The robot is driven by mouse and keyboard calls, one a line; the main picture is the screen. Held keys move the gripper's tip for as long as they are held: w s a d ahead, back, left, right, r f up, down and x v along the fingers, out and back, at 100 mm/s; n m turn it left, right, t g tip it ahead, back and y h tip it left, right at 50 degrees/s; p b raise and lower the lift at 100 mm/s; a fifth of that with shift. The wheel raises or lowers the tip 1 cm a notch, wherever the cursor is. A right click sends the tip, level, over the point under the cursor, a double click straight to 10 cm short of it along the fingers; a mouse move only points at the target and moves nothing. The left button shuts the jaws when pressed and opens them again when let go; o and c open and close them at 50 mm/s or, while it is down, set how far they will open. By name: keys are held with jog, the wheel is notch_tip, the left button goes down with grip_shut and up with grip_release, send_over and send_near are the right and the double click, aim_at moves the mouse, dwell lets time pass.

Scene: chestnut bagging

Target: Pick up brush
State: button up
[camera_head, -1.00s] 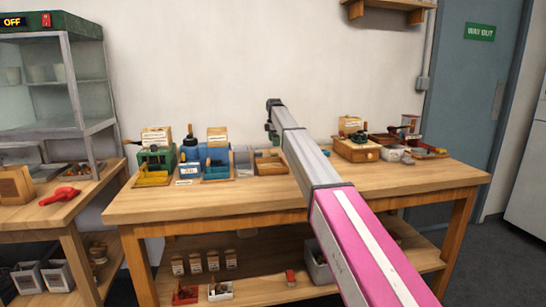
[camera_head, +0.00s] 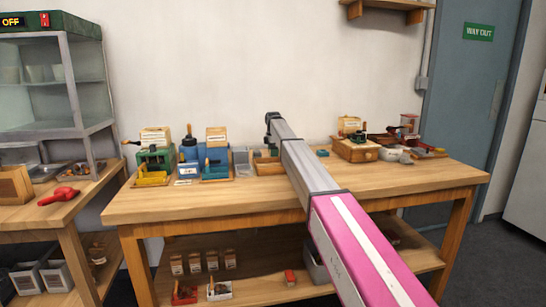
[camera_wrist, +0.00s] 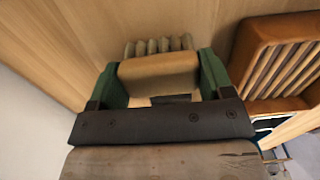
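My gripper (camera_wrist: 158,85) shows in the wrist view, its two green fingers spread wide on either side of a pale wooden block with a row of several rounded tufts, which looks like the brush (camera_wrist: 158,66). The fingers lie close against both sides of the block with no clear gap. I cannot tell whether they are clamped on it. Light wood fills the background behind the brush. In the head view my arm reaches over the workbench (camera_head: 230,205); its fingers and the brush cannot be made out there.
A slatted wooden tray (camera_wrist: 275,75) is close to the right of my gripper. On the bench, a green container (camera_head: 155,157) and a blue container (camera_head: 188,168) stand left, and a wooden box (camera_head: 355,149) stands right. The bench's front middle is clear. A glass cabinet (camera_head: 50,80) stands left.

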dwell(0.3)
jog(key=shift+r, duration=0.5)
jog(key=r, duration=0.1)
jog(key=s+r, duration=0.1)
jog(key=r, duration=0.2)
jog(key=shift+s+a, duration=0.15)
jog(key=shift+a, duration=0.25)
jog(key=s+a+r, duration=0.6)
jog(key=s, duration=0.2)
jog(key=shift+a, duration=0.1)
jog(key=o, duration=0.4)
jog(key=c, duration=0.3)
jog(key=shift+s, duration=0.1)
